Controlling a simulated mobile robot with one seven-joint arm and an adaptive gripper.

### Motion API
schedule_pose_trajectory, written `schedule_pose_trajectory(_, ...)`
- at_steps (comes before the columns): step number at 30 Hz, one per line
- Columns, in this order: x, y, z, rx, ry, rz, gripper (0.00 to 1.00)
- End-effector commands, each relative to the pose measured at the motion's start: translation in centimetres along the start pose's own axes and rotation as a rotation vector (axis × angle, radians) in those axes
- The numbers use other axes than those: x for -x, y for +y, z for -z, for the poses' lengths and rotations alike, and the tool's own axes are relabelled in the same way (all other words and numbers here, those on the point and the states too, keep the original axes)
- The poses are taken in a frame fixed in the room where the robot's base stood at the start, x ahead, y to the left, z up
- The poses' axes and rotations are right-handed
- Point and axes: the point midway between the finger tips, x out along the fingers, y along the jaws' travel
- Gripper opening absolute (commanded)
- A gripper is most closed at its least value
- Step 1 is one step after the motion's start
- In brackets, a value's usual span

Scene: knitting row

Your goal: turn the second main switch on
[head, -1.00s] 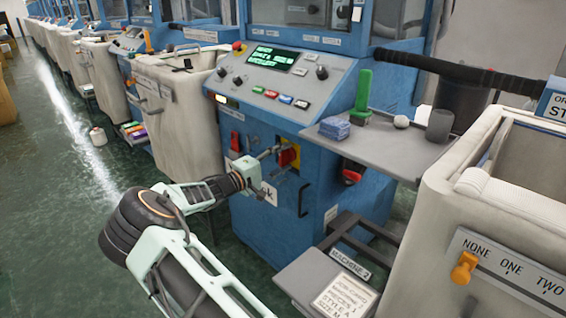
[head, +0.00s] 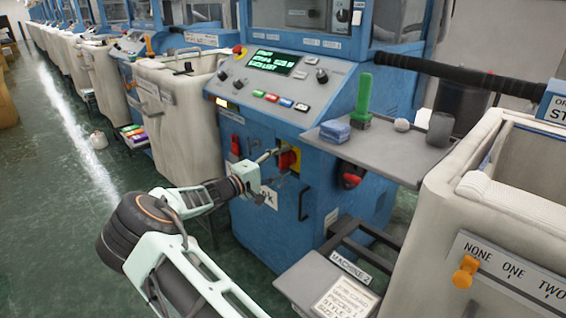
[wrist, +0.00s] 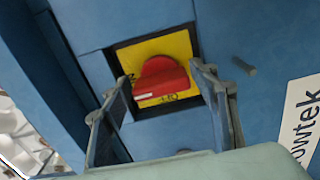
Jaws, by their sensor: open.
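The main switch is a red knob (wrist: 160,78) on a yellow plate (wrist: 188,50) with a black surround, set in the blue front of the knitting machine. In the head view the red and yellow switch (head: 290,160) sits below the control panel, partly behind my gripper (head: 268,157). A frame sign by this machine reads MACHINE 2 (head: 351,268). In the wrist view my gripper (wrist: 157,88) is open, one finger to each side of the knob. I cannot tell whether they touch it.
A grey shelf (head: 385,150) with a green-handled tool (head: 364,95) and blue block (head: 335,131) juts out right of the switch. A red-knobbed lever (head: 351,180) and vertical handle (head: 302,203) are nearby. Cream bins (head: 178,105) stand at the left and right.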

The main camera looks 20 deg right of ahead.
Motion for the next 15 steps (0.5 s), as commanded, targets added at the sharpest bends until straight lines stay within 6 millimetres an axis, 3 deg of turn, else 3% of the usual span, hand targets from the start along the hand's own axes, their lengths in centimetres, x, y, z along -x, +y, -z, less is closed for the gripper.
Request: schedule_pose_trajectory(15, 9.8, 0.0, 0.1, -0.001, 0.005, 0.002, 0.55)
